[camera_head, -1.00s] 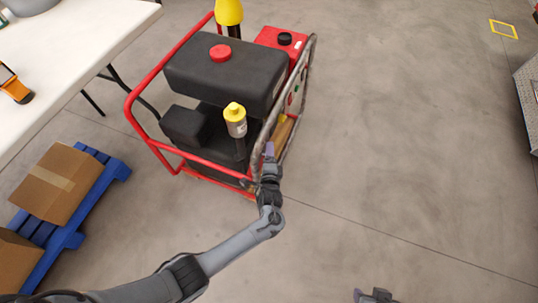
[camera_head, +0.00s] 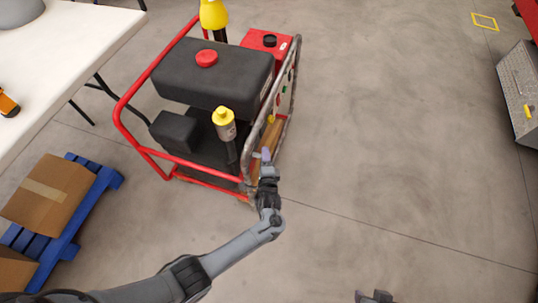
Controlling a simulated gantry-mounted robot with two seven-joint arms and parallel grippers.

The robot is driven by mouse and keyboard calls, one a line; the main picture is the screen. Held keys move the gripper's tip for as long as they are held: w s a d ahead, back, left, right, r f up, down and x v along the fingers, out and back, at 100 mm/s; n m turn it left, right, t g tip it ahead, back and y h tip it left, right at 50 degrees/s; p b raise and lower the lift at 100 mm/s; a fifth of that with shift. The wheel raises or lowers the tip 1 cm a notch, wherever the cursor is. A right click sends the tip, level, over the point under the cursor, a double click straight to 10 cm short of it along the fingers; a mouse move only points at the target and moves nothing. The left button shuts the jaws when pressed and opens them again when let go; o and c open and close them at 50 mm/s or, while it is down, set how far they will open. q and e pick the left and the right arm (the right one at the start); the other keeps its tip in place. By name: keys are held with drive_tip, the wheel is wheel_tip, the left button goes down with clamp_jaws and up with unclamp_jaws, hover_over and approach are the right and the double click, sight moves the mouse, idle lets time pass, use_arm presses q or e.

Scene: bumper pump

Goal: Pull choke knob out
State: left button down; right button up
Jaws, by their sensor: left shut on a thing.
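The pump (camera_head: 212,72) is a black machine with a red cap, inside a red tube frame with a grey front rail. My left gripper (camera_head: 265,156) is at the frame's lower right corner, by the pump's right side. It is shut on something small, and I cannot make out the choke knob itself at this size. My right gripper (camera_head: 374,296) shows only in part at the bottom edge, away from the pump. Its fingers cannot be read.
A white table (camera_head: 75,45) stands at the upper left. Cardboard boxes (camera_head: 48,192) lie on a blue pallet (camera_head: 88,205) at the left. A metal case (camera_head: 522,95) is at the far right. The floor (camera_head: 400,130) right of the pump is clear.

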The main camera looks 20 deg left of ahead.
use_arm(q)
drive_tip(key=shift+d, duration=0.45)
drive_tip(key=c, duration=1)
unclamp_jaws()
drive_tip(key=shift+o, duration=1.6)
drive_tip(key=shift+d, duration=0.15)
use_arm(e)
drive_tip(key=shift+s+d+r, duration=0.1)
drive_tip(key=shift+d+r, duration=0.05)
drive_tip(key=shift+d, duration=0.15)
